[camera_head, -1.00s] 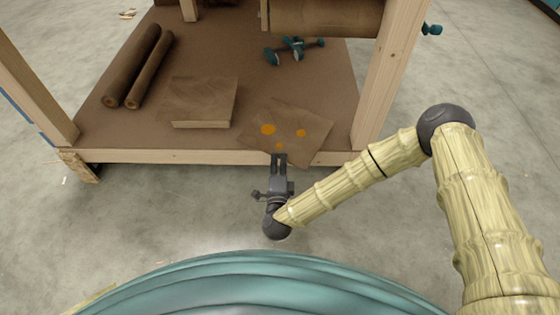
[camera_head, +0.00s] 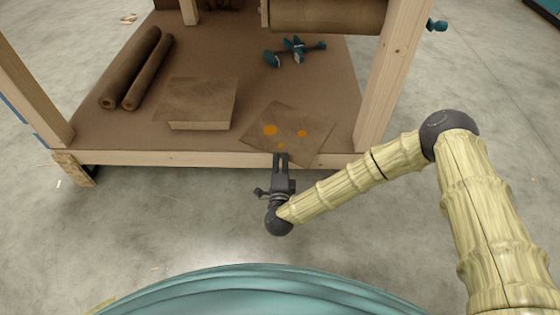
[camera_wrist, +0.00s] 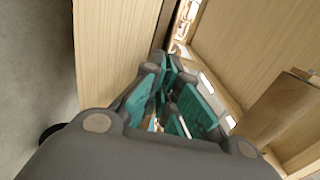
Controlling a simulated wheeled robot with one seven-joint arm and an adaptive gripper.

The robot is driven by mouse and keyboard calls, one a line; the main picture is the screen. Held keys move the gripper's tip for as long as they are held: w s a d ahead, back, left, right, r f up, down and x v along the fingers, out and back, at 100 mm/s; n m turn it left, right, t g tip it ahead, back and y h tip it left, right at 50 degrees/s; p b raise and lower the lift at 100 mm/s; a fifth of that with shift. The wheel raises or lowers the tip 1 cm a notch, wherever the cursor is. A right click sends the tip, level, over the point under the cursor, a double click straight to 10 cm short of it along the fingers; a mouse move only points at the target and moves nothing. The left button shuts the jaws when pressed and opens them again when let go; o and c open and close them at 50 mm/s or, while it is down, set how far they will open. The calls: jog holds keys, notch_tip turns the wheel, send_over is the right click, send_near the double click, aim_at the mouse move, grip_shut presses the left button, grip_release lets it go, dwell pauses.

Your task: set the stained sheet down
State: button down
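The stained sheet (camera_head: 303,118) is a thin brown square with several orange spots. In the head view it lies at an angle over the near right part of the brown shelf board, with its near corner over the wooden front rail. I cannot tell whether it lies fully flat. My gripper (camera_head: 281,156) is at the sheet's near edge, in front of the rail, with its fingertips pointing away from me. In the wrist view the teal-padded fingers (camera_wrist: 174,95) show close to wood. Whether they grip the sheet's edge is hidden there.
A brown block (camera_head: 200,98) lies left of the sheet, and two brown rolls (camera_head: 134,65) lie further left. Teal clamps (camera_head: 293,50) lie behind. A wooden post (camera_head: 385,85) stands at the right. A large brown roll (camera_head: 325,14) hangs at the back.

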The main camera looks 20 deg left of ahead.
jog(key=shift+f, duration=0.15)
jog(key=c, duration=1.6)
grip_release()
jog(key=shift+c, duration=0.2)
jog(key=p+v, duration=0.4)
jog(key=v, duration=0.8)
jog(key=shift+p, duration=0.3)
jog(key=shift+s, duration=0.1)
